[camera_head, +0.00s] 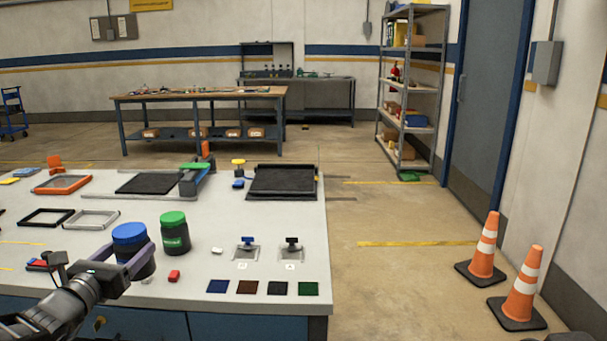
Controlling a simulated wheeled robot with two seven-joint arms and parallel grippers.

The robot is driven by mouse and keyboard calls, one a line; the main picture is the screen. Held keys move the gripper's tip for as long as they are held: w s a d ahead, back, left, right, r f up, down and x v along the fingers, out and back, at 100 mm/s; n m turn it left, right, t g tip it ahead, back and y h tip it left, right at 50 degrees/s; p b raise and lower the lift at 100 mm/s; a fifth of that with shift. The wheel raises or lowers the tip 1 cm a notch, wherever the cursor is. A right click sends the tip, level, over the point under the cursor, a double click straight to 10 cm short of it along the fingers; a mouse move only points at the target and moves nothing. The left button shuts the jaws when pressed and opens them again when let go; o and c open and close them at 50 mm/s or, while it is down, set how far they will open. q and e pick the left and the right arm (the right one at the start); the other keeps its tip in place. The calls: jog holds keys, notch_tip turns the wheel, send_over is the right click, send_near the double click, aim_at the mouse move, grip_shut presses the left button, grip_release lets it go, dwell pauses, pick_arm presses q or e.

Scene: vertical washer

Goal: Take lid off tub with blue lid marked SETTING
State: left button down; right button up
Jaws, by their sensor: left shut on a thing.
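A dark tub (140,262) with a blue lid (129,233) stands upright near the front of the white table, left of centre. Any marking on it is hidden or too small to read. My left gripper (128,258) comes in from the lower left, its fingers around the tub just below the lid, and is shut on the tub. The lid sits on the tub. A second dark tub (175,239) with a green lid (173,218) stands close behind and to the right. My right gripper is not in view.
A small red block (174,276) and a white piece (217,251) lie right of the tubs. Two small fixtures with knobs (247,250) (291,251) stand further right. Coloured squares (248,287) line the front edge. Frames and black pads (147,184) lie behind.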

pick_arm(q)
jog(key=s+d+f+m+g+h+p, duration=0.3)
jog(key=s+d+f+h, duration=0.3)
jog(key=d, duration=0.4)
jog(key=s+d+f+m+g+h+p, duration=0.4)
jog(key=s+d+f+m+h+p, duration=0.1)
jog(key=s+d+f, duration=0.4)
jog(key=shift+d+f+m+g+h, duration=0.3)
jog(key=shift+d+f+m+h, duration=0.25)
jog(key=shift+d+m+h, duration=0.4)
jog(key=shift+w, duration=0.1)
jog(key=w+d+f+m+g+h, duration=0.1)
jog(key=d+m+g, duration=0.3)
jog(key=d+g, duration=0.2)
jog(key=w+d+f+m+g+h, duration=0.1)
jog(key=d+m+g+h, duration=0.1)
jog(key=d+g, duration=0.4)
jog(key=d+m, duration=0.1)
jog(key=d, duration=0.2)
jog(key=shift+m, duration=0.35)
jog(key=shift+d, duration=0.1)
